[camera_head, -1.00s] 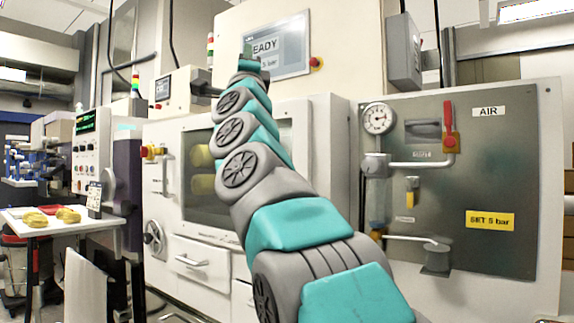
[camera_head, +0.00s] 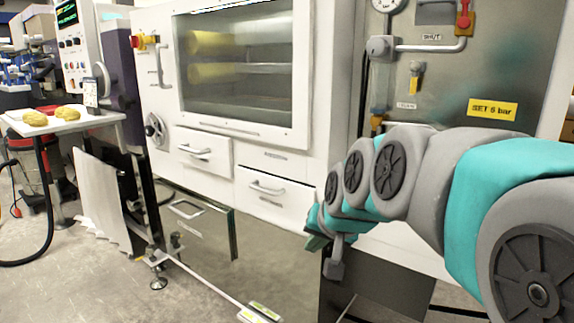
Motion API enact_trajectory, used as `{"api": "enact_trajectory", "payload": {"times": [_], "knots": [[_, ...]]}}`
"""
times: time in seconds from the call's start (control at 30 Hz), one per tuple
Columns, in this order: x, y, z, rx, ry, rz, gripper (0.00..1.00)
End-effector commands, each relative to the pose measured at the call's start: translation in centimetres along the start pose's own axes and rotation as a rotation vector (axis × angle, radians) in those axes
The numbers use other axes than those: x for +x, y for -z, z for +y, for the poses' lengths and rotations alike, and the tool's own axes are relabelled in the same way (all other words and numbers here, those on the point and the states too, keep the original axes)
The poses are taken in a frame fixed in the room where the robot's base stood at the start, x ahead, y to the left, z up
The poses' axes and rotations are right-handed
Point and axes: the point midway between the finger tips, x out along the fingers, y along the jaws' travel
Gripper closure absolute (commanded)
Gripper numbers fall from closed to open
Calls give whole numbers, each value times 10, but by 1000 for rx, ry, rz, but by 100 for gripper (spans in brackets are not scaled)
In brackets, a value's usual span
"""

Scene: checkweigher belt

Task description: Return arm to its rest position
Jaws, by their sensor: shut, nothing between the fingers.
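My arm, grey and teal, reaches in from the right edge and runs left across the front of the steel air panel (camera_head: 535,60). My gripper (camera_head: 317,241) is at the arm's far end, small and partly hidden by the wrist links. It is shut and empty, in front of the white machine's lower right part. It appears to be apart from the drawers.
The white machine (camera_head: 305,75) has a window with yellow rolls behind it and two drawers (camera_head: 275,187) below. A red lever (camera_head: 464,18) and a yellow label (camera_head: 492,109) are on the panel. A side table (camera_head: 75,123) holds yellow items at left. Open floor lies at lower left.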

Motion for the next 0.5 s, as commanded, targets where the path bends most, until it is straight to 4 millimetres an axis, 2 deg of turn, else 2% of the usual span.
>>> {"api": "enact_trajectory", "payload": {"times": [0.03,0.1,0.3,0.4,0.5], "knots": [[1,-29,21,-17,-41,-64,100],[1,-69,49,-47,-94,-160,100],[-18,-184,120,-122,-220,-441,100],[-33,-234,147,-151,-264,-567,100],[-46,-269,166,-171,-292,-663,100]]}}
